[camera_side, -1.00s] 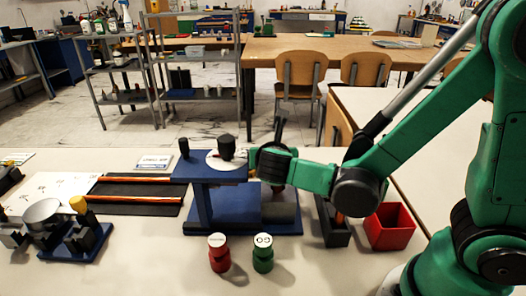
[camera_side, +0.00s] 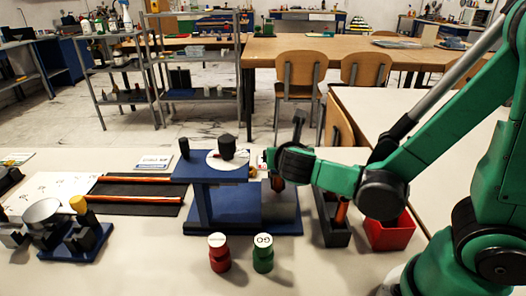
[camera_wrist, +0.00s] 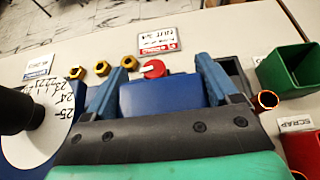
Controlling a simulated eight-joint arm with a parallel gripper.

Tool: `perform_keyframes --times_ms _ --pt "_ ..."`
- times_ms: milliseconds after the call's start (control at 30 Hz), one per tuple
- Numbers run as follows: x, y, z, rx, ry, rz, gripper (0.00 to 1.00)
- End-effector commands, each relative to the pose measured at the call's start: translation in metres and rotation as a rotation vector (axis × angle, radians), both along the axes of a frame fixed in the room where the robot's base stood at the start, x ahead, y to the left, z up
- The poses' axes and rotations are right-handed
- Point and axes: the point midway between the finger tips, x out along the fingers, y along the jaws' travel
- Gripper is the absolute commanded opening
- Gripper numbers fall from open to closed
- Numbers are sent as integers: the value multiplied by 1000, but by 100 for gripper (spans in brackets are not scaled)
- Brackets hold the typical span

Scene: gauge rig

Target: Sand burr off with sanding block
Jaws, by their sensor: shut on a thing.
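My gripper (camera_side: 276,183) is just right of the blue gauge rig (camera_side: 203,210), low over its right end. In the wrist view, its two fingers (camera_wrist: 160,85) stand on either side of a blue block (camera_wrist: 160,97), which I take for the sanding block. In the side view the held thing is small and dark with a brownish tint, mostly hidden by the gripper. A grey block (camera_side: 280,207) sits on the right of the rig's base. I cannot make out a burr. An orange tube (camera_side: 341,210) stands in a dark grey bin; its open end also shows in the wrist view (camera_wrist: 266,100).
The rig's top carries a white dial (camera_side: 214,161) and a black knob (camera_side: 228,147). Red (camera_side: 218,252) and green (camera_side: 263,253) gauges stand in front. A red scrap bin (camera_side: 390,232) is at right. Yellow nuts (camera_wrist: 102,68) and a red knob (camera_wrist: 153,69) lie behind.

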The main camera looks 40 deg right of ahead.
Motion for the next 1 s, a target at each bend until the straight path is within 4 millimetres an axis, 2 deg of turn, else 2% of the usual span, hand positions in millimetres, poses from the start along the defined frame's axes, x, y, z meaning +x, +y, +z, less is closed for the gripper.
perform_keyframes --times_ms 167,700,1000 --pt "0 0 -1 1 5 -4 26" --pt "20 20 -1 3 3 0 26" --pt "25 25 -1 6 0 7 25"
